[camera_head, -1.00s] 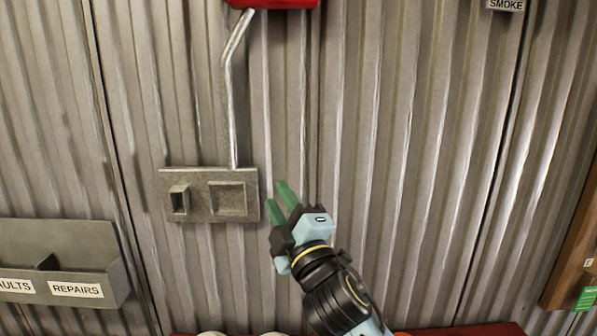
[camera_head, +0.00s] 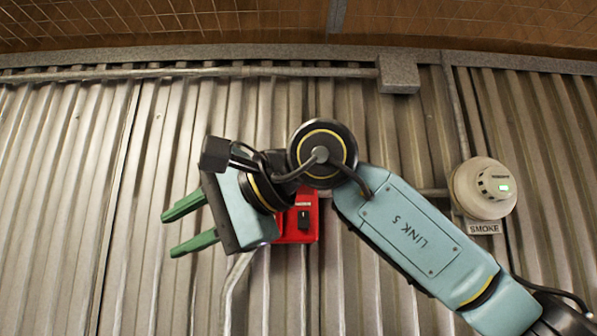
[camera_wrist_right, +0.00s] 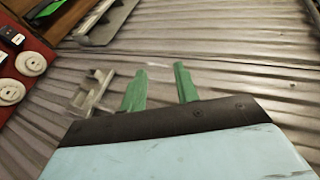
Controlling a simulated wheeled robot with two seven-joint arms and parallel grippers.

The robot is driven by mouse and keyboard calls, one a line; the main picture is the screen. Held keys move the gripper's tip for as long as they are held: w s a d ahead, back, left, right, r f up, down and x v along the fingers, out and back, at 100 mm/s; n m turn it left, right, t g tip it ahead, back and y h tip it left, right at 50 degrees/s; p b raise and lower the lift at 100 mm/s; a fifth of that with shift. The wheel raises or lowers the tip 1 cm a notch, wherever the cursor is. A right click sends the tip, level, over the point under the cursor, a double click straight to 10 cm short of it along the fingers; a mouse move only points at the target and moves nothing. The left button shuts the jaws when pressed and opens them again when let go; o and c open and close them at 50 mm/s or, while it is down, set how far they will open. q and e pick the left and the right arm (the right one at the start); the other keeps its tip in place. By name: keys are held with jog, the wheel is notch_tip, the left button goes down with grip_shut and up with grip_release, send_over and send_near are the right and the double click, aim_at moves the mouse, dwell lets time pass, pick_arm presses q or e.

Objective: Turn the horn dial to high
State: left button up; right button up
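A red box (camera_head: 298,228) is mounted on the corrugated wall, with a small pale label and a black dial (camera_head: 303,218) on its front. My right arm covers its upper and left parts, and the dial's setting is too small to read. My right gripper (camera_head: 170,234) is to the left of the red box, in front of the wall. Its two green fingers are apart and point left, away from the dial, with nothing between them. The right wrist view also shows the open gripper (camera_wrist_right: 160,88), but not the dial. My left gripper is not in view.
A round smoke detector (camera_head: 483,188) with a SMOKE label is on the wall at right. A conduit runs along the top to a grey junction box (camera_head: 398,73). The right wrist view shows a grey wall plate (camera_wrist_right: 92,92) and a red panel with white discs (camera_wrist_right: 30,64).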

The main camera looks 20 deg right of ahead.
jog(key=s+d+r+m+t+h, duration=0.25)
jog(key=d+r+h, duration=0.25)
jog(key=d+r, duration=0.25)
jog(key=s+d+r+m+t+h, duration=0.1)
jog(key=s+d+r+t+h, duration=0.3)
jog(key=d+r, duration=0.4)
jog(key=w+f+h+p, duration=0.1)
jog(key=w+f+p, duration=0.2)
jog(key=w, duration=1)
jog(key=shift+w+d+f+h, duration=0.25)
jog(key=shift+d+f, duration=0.2)
jog(key=shift+f, duration=0.25)
jog(key=shift+n, duration=0.25)
grip_shut()
